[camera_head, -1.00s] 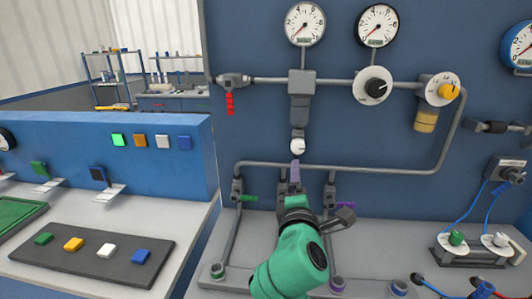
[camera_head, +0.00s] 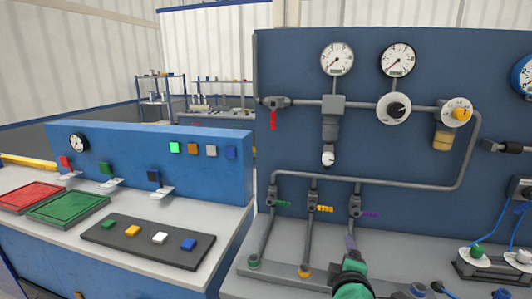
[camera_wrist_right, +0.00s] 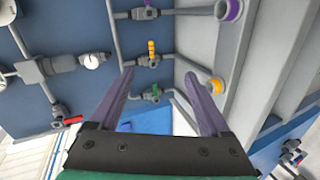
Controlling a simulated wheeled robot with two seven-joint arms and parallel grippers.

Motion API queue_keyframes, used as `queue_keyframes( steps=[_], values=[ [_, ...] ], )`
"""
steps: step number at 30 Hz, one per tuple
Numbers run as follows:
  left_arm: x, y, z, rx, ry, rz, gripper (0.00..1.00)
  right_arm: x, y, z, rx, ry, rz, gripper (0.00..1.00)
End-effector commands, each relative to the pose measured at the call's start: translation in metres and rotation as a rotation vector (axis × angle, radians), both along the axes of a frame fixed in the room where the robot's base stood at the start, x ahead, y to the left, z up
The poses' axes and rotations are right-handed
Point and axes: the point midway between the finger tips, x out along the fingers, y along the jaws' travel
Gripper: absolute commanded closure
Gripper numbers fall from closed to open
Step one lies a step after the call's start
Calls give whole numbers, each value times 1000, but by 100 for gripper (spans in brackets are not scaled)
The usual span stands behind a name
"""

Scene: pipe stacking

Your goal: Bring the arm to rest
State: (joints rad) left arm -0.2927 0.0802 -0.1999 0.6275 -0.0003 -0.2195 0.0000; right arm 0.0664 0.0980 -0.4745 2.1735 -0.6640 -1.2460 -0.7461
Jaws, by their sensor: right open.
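My right gripper (camera_head: 350,242) shows at the bottom right of the middle in the head view, with my green arm below it. One purple-grey finger points up in front of the pipe under the purple valve handle (camera_head: 370,214). In the right wrist view my right gripper (camera_wrist_right: 158,80) has its two fingers wide apart. Nothing is between them; the valves and panel show beyond. I cannot tell how far the fingertips are from the pipes. My left gripper is out of view.
Green (camera_head: 282,203) and yellow (camera_head: 325,209) valve handles sit left of my gripper. Gauges (camera_head: 337,59) and a red handle (camera_head: 273,120) are higher on the blue panel. To the left, a bench holds a dark tray (camera_head: 145,242) with several coloured blocks and a green tray (camera_head: 68,208).

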Motion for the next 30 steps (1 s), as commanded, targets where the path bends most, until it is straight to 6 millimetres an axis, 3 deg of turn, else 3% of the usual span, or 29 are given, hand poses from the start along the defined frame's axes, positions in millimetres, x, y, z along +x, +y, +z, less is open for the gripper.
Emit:
queue_keyframes(
  steps=[5,12,18,22,25,30],
  values=[
    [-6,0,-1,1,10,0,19,-33,-20,-65,261,157,-105,19],
    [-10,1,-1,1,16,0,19,-104,-40,-148,627,388,-332,19],
    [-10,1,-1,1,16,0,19,-173,-48,-195,871,561,-562,19],
    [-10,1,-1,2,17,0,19,-218,-49,-214,993,661,-720,19],
    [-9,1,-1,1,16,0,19,-205,-47,-250,980,667,-715,19],
    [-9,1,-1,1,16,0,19,-203,-46,-313,967,692,-725,19]
  ],
)
